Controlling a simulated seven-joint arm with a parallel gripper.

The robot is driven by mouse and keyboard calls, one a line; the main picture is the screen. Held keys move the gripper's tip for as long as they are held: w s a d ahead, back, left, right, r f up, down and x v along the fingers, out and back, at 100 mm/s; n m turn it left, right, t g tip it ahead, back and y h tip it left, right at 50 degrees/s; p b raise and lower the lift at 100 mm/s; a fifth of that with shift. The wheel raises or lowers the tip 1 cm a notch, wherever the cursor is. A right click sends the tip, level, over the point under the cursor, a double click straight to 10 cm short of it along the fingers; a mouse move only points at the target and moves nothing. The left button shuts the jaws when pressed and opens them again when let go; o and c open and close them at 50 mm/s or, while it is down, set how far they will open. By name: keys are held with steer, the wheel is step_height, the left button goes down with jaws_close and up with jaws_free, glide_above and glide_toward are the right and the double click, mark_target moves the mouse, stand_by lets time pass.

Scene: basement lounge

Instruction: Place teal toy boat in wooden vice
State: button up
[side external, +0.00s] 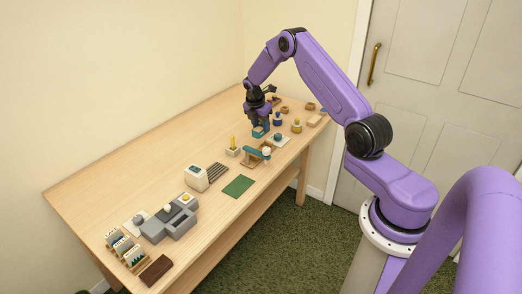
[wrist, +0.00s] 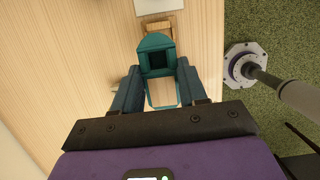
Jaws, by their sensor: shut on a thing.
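The teal toy boat (wrist: 156,42) is between the fingers of my gripper (wrist: 160,72) in the wrist view, and the gripper is shut on it. In the side external view my gripper (side external: 260,124) is low over the far half of the table, with the teal boat (side external: 261,133) at its tips. A small wooden piece (wrist: 160,27) shows just beyond the boat in the wrist view. It may be part of the wooden vice, but I cannot tell. Whether the boat touches anything below is also unclear.
A teal and wooden item (side external: 257,154) stands nearer the camera than my gripper. A pot with a yellow candle-like thing (side external: 233,149), a white box (side external: 196,177) and a green mat (side external: 238,186) follow. Small jars (side external: 296,126) stand to the right. The table's back left is clear.

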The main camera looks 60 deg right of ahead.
step_height(320, 180, down, 9)
steer(key=shift+f, duration=0.1)
stand_by(0.4)
steer(key=o, duration=1.1)
steer(key=shift+f, duration=0.1)
steer(key=shift+c, duration=0.2)
